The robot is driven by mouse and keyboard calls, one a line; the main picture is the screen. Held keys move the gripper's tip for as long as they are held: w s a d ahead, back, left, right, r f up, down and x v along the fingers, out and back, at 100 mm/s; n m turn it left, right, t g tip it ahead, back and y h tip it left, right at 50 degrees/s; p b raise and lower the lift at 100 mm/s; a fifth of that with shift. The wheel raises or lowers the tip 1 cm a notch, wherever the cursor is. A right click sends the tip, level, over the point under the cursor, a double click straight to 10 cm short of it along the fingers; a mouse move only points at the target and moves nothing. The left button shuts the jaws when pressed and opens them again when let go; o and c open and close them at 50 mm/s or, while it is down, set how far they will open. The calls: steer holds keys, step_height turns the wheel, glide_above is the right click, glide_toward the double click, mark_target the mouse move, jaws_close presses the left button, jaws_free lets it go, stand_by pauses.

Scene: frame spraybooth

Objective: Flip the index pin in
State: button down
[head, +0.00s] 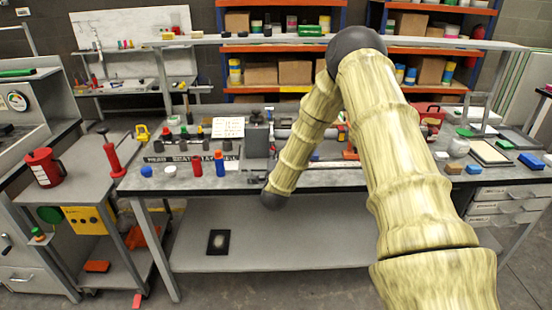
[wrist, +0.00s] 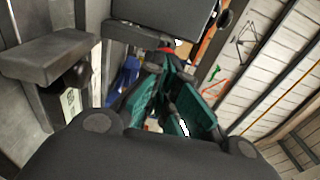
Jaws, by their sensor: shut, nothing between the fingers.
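My gripper (wrist: 166,72) shows in the wrist view, its two dark fingers with green pads converging at the tips with nothing held. In the head view my gripper is hidden behind my arm, whose far end bends down to the front edge of the workbench. A grey fixture (head: 258,140) with a dark knob on top stands on the bench just left of my arm. I cannot make out the index pin in either view. In the wrist view a dark box-like body (wrist: 165,14) lies just beyond the fingertips, with a small red part close to them.
A grey block (wrist: 48,58) is at the left of the wrist view. On the bench (head: 330,178), red and blue cylinders stand left of the fixture. A side table (head: 75,195) with a red jug (head: 44,168) is at the left. Stocked shelves stand behind.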

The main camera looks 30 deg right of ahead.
steer(key=shift+b+x, duration=0.75)
steer(key=shift+x, duration=0.1)
steer(key=shift+a, duration=0.1)
steer(key=shift+s+a+f, duration=0.1)
steer(key=shift+a, duration=0.05)
steer(key=b+v, duration=0.3)
steer(key=v, duration=1)
steer(key=shift+s+b, duration=0.35)
steer(key=shift+s, duration=0.05)
steer(key=shift+a, duration=0.1)
